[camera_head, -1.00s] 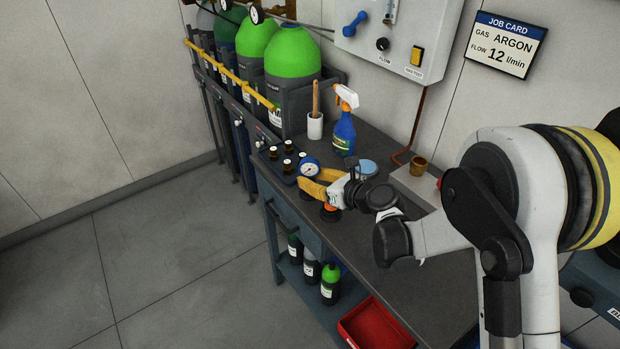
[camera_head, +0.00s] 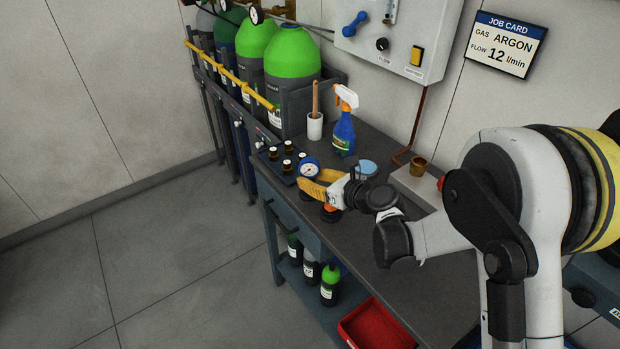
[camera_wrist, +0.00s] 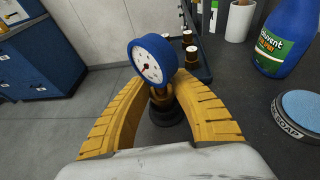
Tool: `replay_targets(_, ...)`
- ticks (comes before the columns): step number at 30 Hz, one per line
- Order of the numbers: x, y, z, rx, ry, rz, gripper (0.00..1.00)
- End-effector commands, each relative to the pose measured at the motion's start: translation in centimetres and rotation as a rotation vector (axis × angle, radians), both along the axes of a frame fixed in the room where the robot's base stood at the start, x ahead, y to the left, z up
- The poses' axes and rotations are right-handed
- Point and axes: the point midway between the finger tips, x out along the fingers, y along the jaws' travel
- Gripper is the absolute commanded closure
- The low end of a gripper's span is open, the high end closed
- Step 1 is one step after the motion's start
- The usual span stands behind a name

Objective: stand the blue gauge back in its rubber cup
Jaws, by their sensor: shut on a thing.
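The blue gauge (camera_wrist: 153,59) has a round white dial and a brass stem, and it stands roughly upright between the two yellow fingers of my gripper (camera_wrist: 162,98). The fingers close on its stem. A dark rubber cup (camera_wrist: 166,117) shows directly below the stem in the wrist view; whether the stem's end is inside it or above it is hidden. In the head view the gauge (camera_head: 308,169) and my gripper (camera_head: 318,188) are at the bench's left front edge, and the fingers partly hide the cup.
A blue spray bottle (camera_head: 343,136), a white cup with a brush (camera_head: 315,127) and a round blue-topped tin (camera_wrist: 303,109) stand farther right. A red bin (camera_head: 375,328) lies below the front edge.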

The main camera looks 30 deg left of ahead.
Motion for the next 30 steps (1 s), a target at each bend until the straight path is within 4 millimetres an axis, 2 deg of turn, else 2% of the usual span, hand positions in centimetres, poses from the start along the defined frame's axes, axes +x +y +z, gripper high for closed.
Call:
replay_targets(11,0.0,0.0,-0.8,0.0,0.0,0.0,1.0)
replay_targets(30,0.0,0.0,0.9,0.0,0.0,0.0,1.0)
